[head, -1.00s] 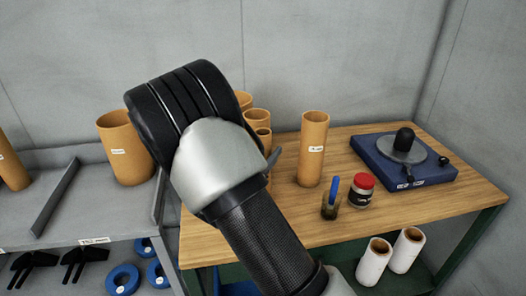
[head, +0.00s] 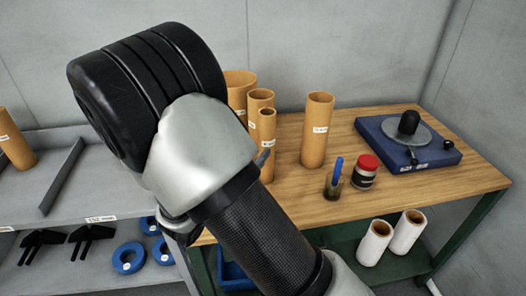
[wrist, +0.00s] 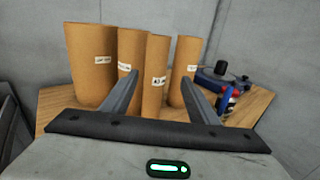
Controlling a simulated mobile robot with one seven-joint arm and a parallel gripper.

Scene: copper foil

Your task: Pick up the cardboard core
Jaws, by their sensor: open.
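Several tan cardboard cores with white labels stand upright on the wooden bench. In the head view they are a wide core (head: 239,88), a narrower one (head: 260,100), a thin one (head: 267,128) and a separate one (head: 317,135) to the right. The wrist view shows the wide core (wrist: 90,62), a second core (wrist: 128,50), a middle core (wrist: 157,78) and a right core (wrist: 183,60). My gripper (wrist: 160,80) is open and empty. Its fingers point toward the group, with the middle core between them in the picture. Contact cannot be told.
A blue turntable device (head: 408,145) sits at the bench's right. A red-lidded jar (head: 365,172) and a cup with a blue-handled tool (head: 334,180) stand near the front. White rolls (head: 375,243) are below. A grey shelf (head: 95,190) at left holds another core (head: 14,140).

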